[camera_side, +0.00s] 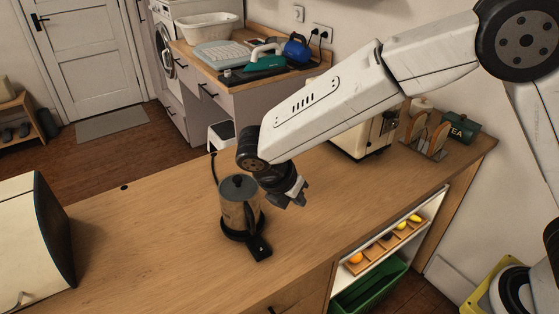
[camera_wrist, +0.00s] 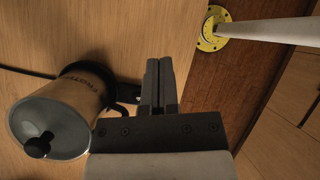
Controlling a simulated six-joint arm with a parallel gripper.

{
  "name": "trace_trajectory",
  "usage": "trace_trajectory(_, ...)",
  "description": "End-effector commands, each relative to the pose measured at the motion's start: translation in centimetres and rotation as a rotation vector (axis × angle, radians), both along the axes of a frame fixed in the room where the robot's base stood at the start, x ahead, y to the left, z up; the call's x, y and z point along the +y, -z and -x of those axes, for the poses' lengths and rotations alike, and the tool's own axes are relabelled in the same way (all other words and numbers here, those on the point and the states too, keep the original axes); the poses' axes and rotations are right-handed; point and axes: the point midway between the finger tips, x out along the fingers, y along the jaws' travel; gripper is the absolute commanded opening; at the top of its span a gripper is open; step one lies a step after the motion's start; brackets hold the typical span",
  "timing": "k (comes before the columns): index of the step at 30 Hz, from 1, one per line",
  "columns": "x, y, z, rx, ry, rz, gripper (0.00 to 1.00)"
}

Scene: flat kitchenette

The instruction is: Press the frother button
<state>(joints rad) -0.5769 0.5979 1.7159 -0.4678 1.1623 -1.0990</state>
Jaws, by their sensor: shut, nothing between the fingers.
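The frother (camera_side: 238,205) is a metal jug with a dark lid and knob, standing upright on a black base on the wooden counter. A small tab with a light mark, the frother button (camera_side: 261,248), sticks out from the base at the front. My gripper (camera_side: 300,202) is shut and empty, above the counter just right of the jug. In the wrist view the frother (camera_wrist: 62,112) is at the left, with its handle toward my gripper (camera_wrist: 159,72). The button is hard to make out there; a dark part of the base shows beside the fingers.
A cream appliance (camera_side: 32,240) stands at the left end of the counter (camera_side: 150,225). A toaster (camera_side: 365,138), a wooden rack (camera_side: 425,135) and a green tea tin (camera_side: 462,129) stand at the right end. A cord runs from the frother's back. The counter front is clear.

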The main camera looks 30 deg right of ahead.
Motion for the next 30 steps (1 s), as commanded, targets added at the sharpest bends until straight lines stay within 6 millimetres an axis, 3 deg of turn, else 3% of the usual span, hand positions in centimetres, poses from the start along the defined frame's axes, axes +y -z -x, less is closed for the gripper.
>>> trace_trajectory(6, 4.7, -0.1, -0.7, 0.118, -0.291, 0.154, 0.0)
trace_trajectory(13, 7.9, -0.4, -0.8, 0.204, -0.474, 0.273, 0.0)
trace_trajectory(19, 8.9, -0.6, -0.7, 0.233, -0.529, 0.311, 0.0)
trace_trajectory(30, 9.0, -0.6, -0.7, 0.235, -0.532, 0.313, 0.0)
